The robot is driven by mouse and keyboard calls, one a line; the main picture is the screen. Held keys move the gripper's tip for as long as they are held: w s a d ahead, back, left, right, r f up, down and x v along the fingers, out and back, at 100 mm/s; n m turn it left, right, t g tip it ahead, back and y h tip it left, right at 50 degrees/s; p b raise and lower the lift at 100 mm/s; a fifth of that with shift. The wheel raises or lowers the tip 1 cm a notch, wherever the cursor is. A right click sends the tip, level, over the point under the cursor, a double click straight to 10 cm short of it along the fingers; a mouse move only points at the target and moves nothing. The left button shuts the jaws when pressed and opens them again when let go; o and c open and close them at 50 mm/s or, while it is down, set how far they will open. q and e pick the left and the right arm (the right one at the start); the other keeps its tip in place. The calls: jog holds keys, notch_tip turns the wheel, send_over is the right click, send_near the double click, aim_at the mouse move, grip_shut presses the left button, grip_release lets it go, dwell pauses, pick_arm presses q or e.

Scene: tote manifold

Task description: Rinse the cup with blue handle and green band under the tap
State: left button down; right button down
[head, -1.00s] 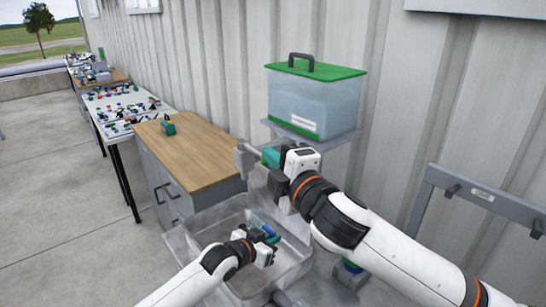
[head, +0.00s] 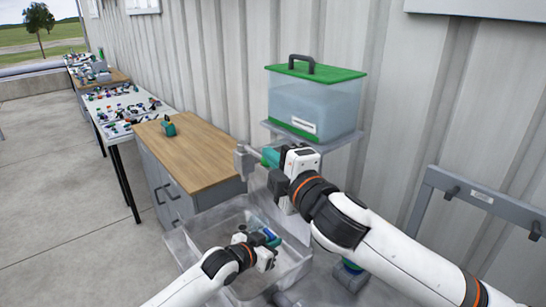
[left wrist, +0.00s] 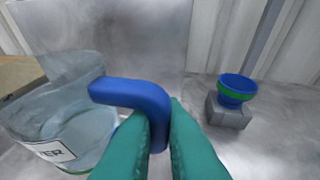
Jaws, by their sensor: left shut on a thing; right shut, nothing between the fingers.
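My left gripper (head: 266,247) is low over the sink basin. In the left wrist view its teal fingers (left wrist: 160,140) are shut on a bent blue handle (left wrist: 135,95). The handle appears to join a clear, round-walled cup (left wrist: 85,115) with a green band low down and a white label, partly out of frame. In the head view the cup body is hard to make out against the basin. My right gripper (head: 268,157) is shut and empty, its teal fingertips close beside the grey tap (head: 245,160); I cannot tell whether they touch. No running water is visible.
The sink basin (head: 203,232) surrounds the left gripper's area. A clear tote (head: 315,105) with a green lid stands on a shelf behind. A blue, green-banded vessel (left wrist: 237,88) sits on a grey block. The wooden counter (head: 195,160) is mostly clear.

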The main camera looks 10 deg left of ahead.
pick_arm(q)
jog(key=shift+r, duration=0.1)
dwell(0.3)
jog(key=s+d+r+p, duration=0.2)
jog(key=s+r+p, duration=0.2)
jog(key=p, duration=0.3)
jog(key=shift+s, duration=0.3)
jog(key=shift+f, duration=0.1)
dwell(1.0)
